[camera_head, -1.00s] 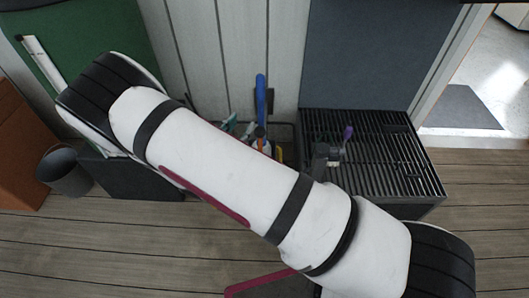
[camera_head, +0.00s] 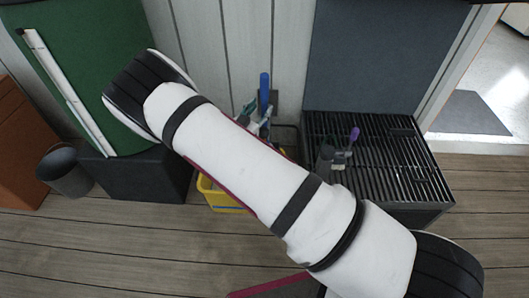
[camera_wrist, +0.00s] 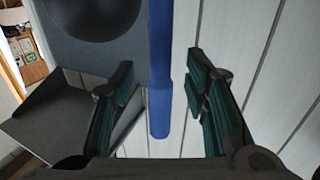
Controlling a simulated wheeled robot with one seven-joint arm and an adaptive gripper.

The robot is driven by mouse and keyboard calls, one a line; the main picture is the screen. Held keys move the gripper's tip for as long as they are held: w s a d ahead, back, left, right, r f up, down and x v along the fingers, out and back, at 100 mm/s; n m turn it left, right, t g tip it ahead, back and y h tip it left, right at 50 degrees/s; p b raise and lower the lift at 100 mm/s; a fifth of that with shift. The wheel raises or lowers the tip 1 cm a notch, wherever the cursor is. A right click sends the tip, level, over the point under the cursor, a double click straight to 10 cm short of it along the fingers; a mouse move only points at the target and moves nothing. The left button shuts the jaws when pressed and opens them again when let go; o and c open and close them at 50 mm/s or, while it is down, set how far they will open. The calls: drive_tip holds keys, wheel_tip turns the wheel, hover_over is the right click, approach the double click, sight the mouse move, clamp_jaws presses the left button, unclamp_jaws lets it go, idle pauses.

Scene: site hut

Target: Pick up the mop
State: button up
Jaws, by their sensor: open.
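The mop's blue handle (camera_head: 264,92) stands upright against the pale panelled wall in the head view. Its lower part is hidden behind my arm and other items. In the wrist view a blue handle (camera_wrist: 160,108) runs down from the top edge and ends between my fingers. My gripper (camera_wrist: 160,72) is open, with one finger on each side of the handle. A gap shows on both sides, and the depth between handle and fingers is hard to tell.
A yellow bucket (camera_head: 219,196) shows below my arm. A slatted dark bench (camera_head: 400,185) at right holds a purple-handled brush (camera_head: 352,138) and a dark container (camera_head: 325,158). A grey bin (camera_head: 66,176) stands left. Floor in front is clear.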

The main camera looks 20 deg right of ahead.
sight(263, 104)
drive_tip(key=b+x, duration=0.1)
drive_tip(key=x, duration=0.2)
drive_tip(key=shift+w+d+f, duration=0.1)
drive_tip(key=shift+w+d, duration=0.2)
clamp_jaws()
